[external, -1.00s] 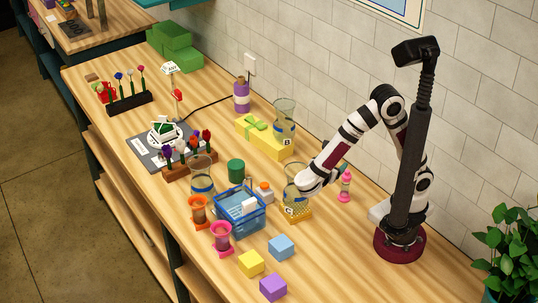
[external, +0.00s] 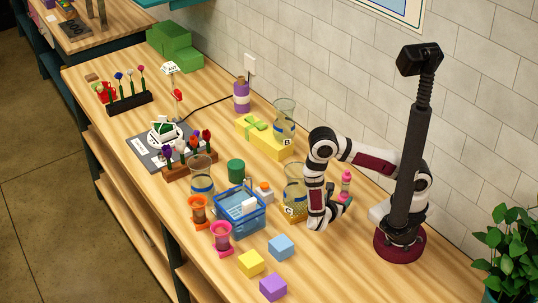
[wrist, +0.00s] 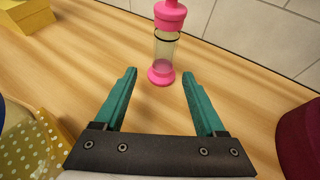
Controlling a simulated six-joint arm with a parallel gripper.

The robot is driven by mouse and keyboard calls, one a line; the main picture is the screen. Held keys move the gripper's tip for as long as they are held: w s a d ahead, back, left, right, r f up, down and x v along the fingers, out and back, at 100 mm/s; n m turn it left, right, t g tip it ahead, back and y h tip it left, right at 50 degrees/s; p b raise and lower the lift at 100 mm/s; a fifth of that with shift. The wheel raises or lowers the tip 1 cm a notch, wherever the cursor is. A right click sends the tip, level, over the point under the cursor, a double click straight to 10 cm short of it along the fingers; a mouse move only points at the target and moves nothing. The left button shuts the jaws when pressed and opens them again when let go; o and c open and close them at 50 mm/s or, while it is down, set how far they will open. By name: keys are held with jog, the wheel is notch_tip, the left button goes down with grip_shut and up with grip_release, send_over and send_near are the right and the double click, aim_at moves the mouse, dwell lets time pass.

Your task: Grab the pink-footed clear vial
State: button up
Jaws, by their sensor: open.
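The pink-footed clear vial (wrist: 165,52) stands upright on the table in the wrist view, with a pink foot, a clear body with a dark ring, and a pink top cut off by the upper edge. In the external view the vial (external: 346,182) stands between my arm and the wall, its lower part partly hidden by my gripper. My gripper (wrist: 158,88) is open and empty. Its two teal fingers point toward the vial, with the foot just beyond the fingertips and roughly midway between them. In the external view my gripper (external: 345,200) is low, close to the vial.
A glass vessel on a yellow dotted stand (wrist: 28,150) is close on the left. My maroon base is at the right. A yellow box (external: 262,139), a blue basket (external: 240,222) and colored cubes stand farther off. The tiled wall (wrist: 262,35) rises behind the vial.

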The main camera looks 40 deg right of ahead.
aim_at(343, 195)
jog(key=x, duration=0.5)
jog(key=shift+s+d, duration=0.1)
jog(key=shift+d, duration=0.35)
jog(key=shift+a, duration=0.1)
grip_shut()
